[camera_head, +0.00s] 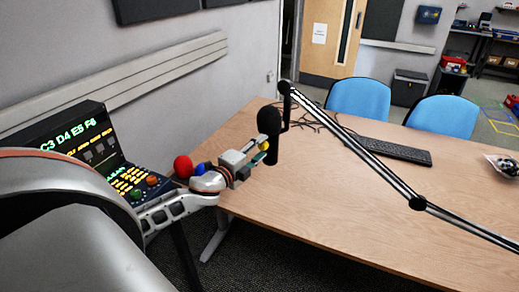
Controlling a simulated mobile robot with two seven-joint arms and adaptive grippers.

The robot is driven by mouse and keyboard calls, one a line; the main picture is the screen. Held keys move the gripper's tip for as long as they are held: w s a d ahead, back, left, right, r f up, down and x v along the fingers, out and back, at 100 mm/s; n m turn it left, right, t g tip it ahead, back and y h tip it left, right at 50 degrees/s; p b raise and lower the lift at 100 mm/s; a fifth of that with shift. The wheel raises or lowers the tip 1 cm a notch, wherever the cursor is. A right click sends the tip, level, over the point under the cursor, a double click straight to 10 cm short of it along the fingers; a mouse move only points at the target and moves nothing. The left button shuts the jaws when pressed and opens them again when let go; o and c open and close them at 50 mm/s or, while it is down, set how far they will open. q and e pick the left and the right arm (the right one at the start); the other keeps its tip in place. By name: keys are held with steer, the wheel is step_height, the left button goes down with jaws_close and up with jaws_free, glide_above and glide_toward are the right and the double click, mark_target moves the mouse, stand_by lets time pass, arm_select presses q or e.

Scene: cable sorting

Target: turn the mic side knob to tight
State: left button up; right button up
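The black microphone (269,122) hangs upright from the end of the boom arm (350,143), over the left part of the desk. I cannot make out its side knob clearly; it is small or hidden near the mount. My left gripper (262,150) reaches in from the left, right beside the mic's lower body. Its two fingers look apart, with nothing seen between them. I cannot tell whether the fingertips touch the mic. My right gripper is not in view.
A console (85,140) with green lettering stands at left, near a red ball (183,166). Blue chairs (358,98) stand behind. The desk's front middle is clear.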

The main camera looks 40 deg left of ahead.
arm_select(q)
steer(key=shift+s, duration=0.1)
steer(key=shift+s+f, duration=0.1)
steer(key=shift+s, duration=0.15)
steer(key=s, duration=1.1)
steer(key=shift+s+d+r, duration=0.15)
steer(key=shift+d+r, duration=0.2)
steer(key=shift+r, duration=0.05)
steer(key=s+d+f+n+g, duration=0.1)
steer(key=s+d+f+n, duration=0.15)
steer(key=f, duration=0.45)
steer(key=s+d+f+n+g, duration=0.2)
steer(key=d+f, duration=0.1)
steer(key=f, duration=0.3)
steer(key=s+d+f+n+g, duration=0.1)
steer(key=s+d+f+n, duration=0.2)
steer(key=f, duration=0.4)
steer(key=s+d+f+n+g+h, duration=0.1)
steer(key=s+d+f+n, duration=0.2)
steer(key=d, duration=0.4)
steer(key=s+d+f+n+g+h, duration=0.2)
steer(key=s+d+f, duration=0.3)
steer(key=d+f, duration=0.3)
steer(key=shift+d+f+n, duration=0.15)
steer(key=shift+f+n, duration=0.05)
steer(key=shift+n, duration=0.25)
